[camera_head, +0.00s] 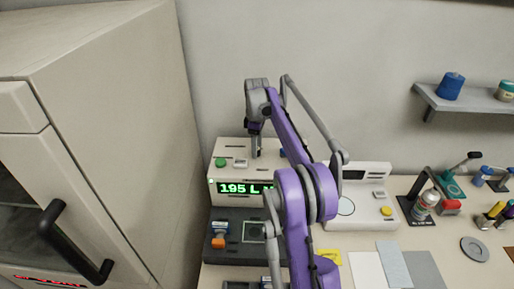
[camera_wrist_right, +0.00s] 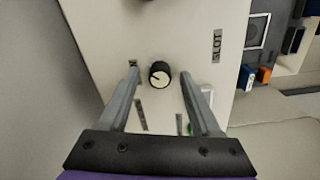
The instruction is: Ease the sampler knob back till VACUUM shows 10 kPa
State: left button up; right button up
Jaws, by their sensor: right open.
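The sampler (camera_head: 228,197) is a cream box behind the dark grey unit, with a green display on its front. The display (camera_head: 240,188) reads "195 L", and the rest is hidden behind my right arm. In the right wrist view a black knob (camera_wrist_right: 159,74) with a pale top and a dark pointer line stands on the cream panel. My right gripper (camera_head: 256,153) is above the box top, pointing down. In the right wrist view its open fingers (camera_wrist_right: 160,80) appear on either side of the knob, with gaps. Contact is not visible. No VACUUM reading is legible. My left gripper is not in view.
A green button (camera_head: 221,162) sits on the box top, left of the gripper. A dark grey unit (camera_head: 222,252) with an orange-and-blue part stands in front. A white device (camera_head: 366,205) stands to the right. A large cabinet (camera_head: 150,130) rises close on the left.

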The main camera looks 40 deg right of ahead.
notch_tip(320, 180, up, 10)
jog(key=shift+r+p, duration=0.15)
jog(key=shift+p, duration=0.25)
dwell(0.4)
jog(key=s+a+m+t, duration=0.2)
jog(key=s+a, duration=0.3)
jog(key=a, duration=0.4)
jog(key=s+a+m+t, duration=0.1)
jog(key=s+a+m, duration=0.1)
jog(key=s+a, duration=0.5)
jog(key=s+a+f+m+t, duration=0.3)
jog(key=s+a+f, duration=0.9)
jog(key=s+f, duration=0.2)
jog(key=shift+s+a+f, duration=0.2)
jog(key=shift+a+f, duration=0.1)
jog(key=shift+a, duration=0.1)
dwell(3.4)
